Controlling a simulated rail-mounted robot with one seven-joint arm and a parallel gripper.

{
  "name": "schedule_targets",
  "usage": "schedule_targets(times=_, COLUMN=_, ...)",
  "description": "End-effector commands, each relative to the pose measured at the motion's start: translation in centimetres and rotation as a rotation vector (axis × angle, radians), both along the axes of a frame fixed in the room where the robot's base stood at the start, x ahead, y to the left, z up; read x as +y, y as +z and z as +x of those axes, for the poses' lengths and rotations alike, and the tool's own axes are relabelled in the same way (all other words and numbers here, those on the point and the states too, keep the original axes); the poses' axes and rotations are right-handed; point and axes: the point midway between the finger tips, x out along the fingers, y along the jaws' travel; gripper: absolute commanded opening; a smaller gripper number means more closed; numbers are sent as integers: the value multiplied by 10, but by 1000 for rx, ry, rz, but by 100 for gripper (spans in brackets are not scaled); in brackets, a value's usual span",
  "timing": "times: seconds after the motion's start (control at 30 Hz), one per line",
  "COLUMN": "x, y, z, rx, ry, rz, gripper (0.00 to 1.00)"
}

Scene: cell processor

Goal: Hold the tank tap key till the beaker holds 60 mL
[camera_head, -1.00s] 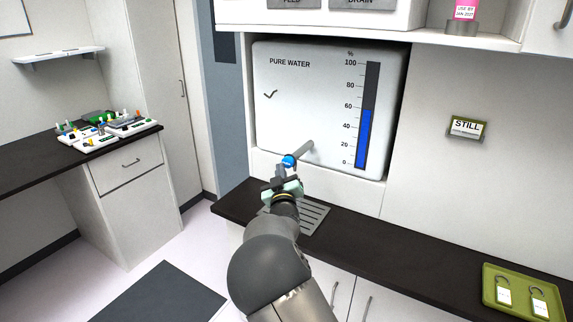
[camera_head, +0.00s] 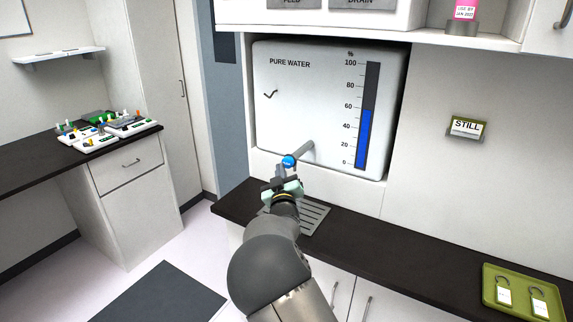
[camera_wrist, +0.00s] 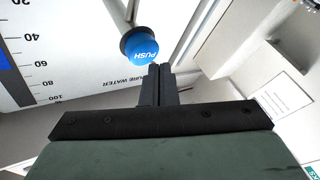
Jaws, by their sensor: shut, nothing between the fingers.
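The pure water tank (camera_head: 305,100) is a white panel with a level gauge whose blue bar stands a little above 50 percent. Its grey tap (camera_head: 303,150) sticks out at the lower middle and ends in a blue key (camera_head: 288,161). In the wrist view the blue key (camera_wrist: 140,48) reads PUSH. My gripper (camera_head: 287,178) is shut and empty at the key; in the wrist view its closed fingertips (camera_wrist: 159,68) are right by the key's lower edge. I cannot tell whether they touch it. The beaker is not visible; my arm covers much of the area below the tap.
A slotted drain grate (camera_head: 314,217) lies in the dark counter (camera_head: 400,250) below the tap. A green tray (camera_head: 520,309) with two tags sits at the right. A STILL sign (camera_head: 466,127) hangs on the wall. A side bench (camera_head: 30,169) with racks stands at left.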

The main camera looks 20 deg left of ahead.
Motion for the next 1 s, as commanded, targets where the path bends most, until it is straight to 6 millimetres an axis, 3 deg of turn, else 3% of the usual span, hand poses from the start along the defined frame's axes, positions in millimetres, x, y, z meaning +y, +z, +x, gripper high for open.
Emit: schedule_targets(times=1.0, x=-2, y=0, z=8, rx=0, ry=0, rz=0, gripper=0)
